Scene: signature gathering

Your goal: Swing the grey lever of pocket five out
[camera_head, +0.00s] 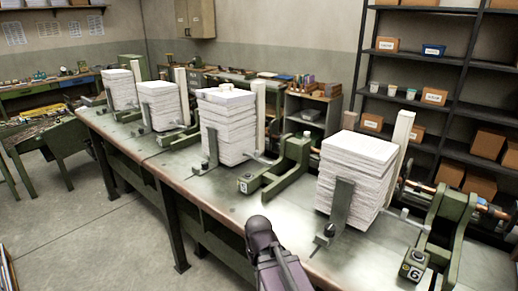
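A stack of white sheets (228,122) stands on the long bench, left of a green bracket (291,163). The small block (249,185) at that bracket's foot bears a number that looks like 5, but is too small to be sure. A thin grey rod (262,158) reaches from the stack towards the bracket; I cannot tell if it is the lever. A narrow upright grey plate (212,147) stands against the stack's front, with a small dark knob at its foot. A dark part of my arm rises at the bottom centre; my gripper's fingers do not show.
A nearer stack (358,165) stands to the right, with its own grey plate (341,204), dark knob and a green bracket marked 6 (414,272). Two further stacks stand at the bench's far left. Shelves (455,70) with boxes line the right. The floor (115,235) at left is clear.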

